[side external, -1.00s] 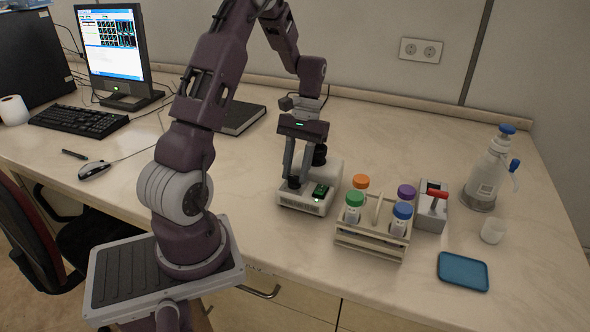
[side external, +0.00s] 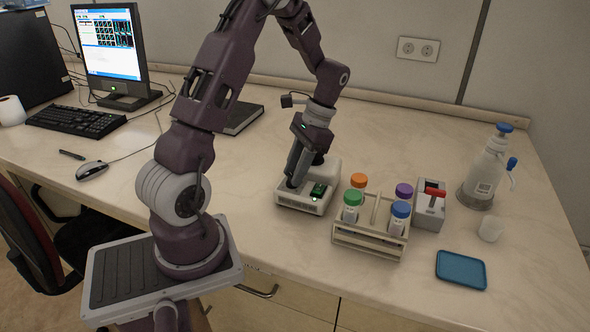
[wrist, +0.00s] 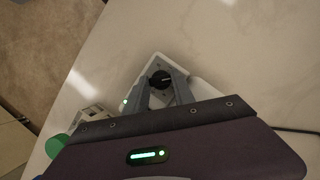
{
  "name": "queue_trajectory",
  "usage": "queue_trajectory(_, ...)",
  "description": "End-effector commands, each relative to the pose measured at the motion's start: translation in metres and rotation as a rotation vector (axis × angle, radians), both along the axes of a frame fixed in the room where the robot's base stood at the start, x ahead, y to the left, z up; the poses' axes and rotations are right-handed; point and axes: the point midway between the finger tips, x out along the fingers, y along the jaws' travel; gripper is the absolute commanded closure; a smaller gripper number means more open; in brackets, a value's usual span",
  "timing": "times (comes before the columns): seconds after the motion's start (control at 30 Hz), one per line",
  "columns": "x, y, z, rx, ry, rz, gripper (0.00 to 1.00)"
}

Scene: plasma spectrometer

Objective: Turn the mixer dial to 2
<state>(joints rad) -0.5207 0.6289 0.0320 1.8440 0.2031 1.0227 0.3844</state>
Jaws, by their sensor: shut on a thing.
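The mixer (side external: 326,199) is a small white device on the bench with a green-lit switch (side external: 318,190) on its front. Its black dial (wrist: 159,78) shows in the wrist view, between the two grey fingertips. My gripper (side external: 294,180) points down at the front left of the mixer and is shut on the dial; it also shows in the wrist view (wrist: 161,83). The fingers mostly hide the dial in the side view. I cannot read the dial's numbers or its setting.
A rack (side external: 352,241) of tubes with coloured caps stands close to the mixer's right. A grey device with a red lever (side external: 430,209), a blue tray (side external: 461,270) and a dispenser bottle (side external: 487,178) are farther right.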

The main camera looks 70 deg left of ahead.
Motion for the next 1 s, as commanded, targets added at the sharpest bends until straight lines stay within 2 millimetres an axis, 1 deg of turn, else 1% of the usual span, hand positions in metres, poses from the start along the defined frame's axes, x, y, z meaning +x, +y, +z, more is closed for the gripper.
queue_trajectory(0.57, 0.0002, -0.0001, 0.0002, 0.001, -0.001, -0.029, 1.0)
queue_trajectory(0.6, 0.0002, -0.0001, 0.0002, 0.001, -0.001, -0.029, 0.66)
queue_trajectory(0.63, 0.0002, -0.0001, 0.0001, 0.001, -0.001, -0.029, 0.61)
queue_trajectory(0.9, 0.0002, -0.0002, 0.0002, 0.0, -0.001, -0.028, 0.61)
queue_trajectory(0.97, 0.0022, 0.0002, 0.0036, 0.001, -0.003, -0.029, 0.61)
queue_trajectory(1.0, 0.0048, 0.0004, 0.0089, 0.003, -0.004, -0.029, 0.61)
